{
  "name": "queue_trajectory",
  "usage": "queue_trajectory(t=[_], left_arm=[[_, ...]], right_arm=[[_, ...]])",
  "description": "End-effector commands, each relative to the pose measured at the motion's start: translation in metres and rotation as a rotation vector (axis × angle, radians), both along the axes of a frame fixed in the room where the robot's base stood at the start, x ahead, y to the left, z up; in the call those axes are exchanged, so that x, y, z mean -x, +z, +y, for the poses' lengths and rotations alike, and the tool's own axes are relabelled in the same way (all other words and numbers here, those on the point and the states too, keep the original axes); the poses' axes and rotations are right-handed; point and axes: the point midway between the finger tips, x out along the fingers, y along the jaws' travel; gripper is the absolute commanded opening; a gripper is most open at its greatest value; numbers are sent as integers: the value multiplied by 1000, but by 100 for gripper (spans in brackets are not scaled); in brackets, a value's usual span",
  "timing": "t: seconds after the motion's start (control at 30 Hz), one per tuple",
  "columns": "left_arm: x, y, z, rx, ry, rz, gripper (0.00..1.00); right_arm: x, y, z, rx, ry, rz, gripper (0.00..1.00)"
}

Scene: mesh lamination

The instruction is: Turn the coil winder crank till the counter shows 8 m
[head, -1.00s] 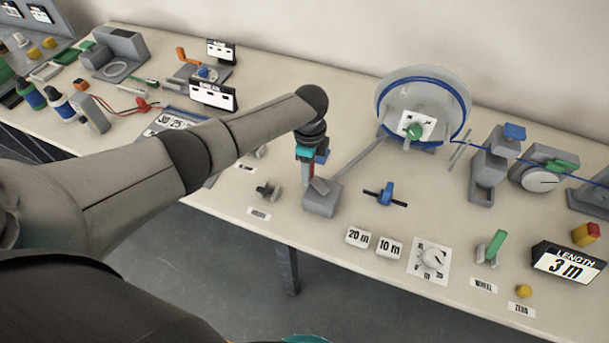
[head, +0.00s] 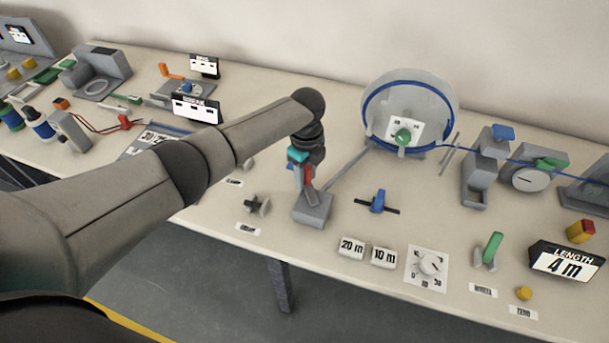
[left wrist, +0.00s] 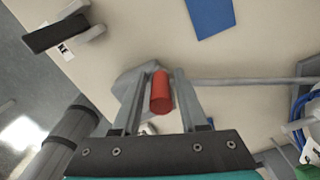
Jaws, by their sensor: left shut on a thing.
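The coil winder's clear reel (head: 408,108) carries a blue coil and stands at the back. A grey shaft runs from it to the crank's grey base (head: 313,208). My left gripper (head: 305,180) is shut on the red crank handle (head: 309,177) above that base. In the left wrist view the red handle (left wrist: 160,92) sits between the two fingers. The length counter (head: 566,262) at the right reads 4 m. My right gripper is not in view.
A blue-handled slider (head: 377,201), 20 m and 10 m blocks (head: 367,251), a dial (head: 430,263), a green lever (head: 491,248) and a yellow button (head: 524,293) are right of the crank. A black knob (head: 257,206) stands left of it.

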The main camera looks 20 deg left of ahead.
Motion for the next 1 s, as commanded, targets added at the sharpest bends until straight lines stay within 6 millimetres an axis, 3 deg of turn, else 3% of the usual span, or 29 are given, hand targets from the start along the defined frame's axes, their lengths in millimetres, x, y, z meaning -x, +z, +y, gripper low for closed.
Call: queue_trajectory(t=[0.23, 0.27, 0.37, 0.73, 0.87, 1.0], left_arm=[[-2, 3, -7, 17, -2, -6, 0], [-2, 3, -7, 17, -2, -6, 45], [-2, 3, -6, 15, -1, -5, 56], [0, 6, -2, 6, 1, -1, 57], [-1, 23, -2, 6, 0, -3, 57], [-1, 53, -2, 7, -1, -5, 57]], right_arm=[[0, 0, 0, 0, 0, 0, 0], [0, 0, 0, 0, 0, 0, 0], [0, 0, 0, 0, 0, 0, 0], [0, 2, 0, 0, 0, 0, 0], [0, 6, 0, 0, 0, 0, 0], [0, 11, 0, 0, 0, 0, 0]])
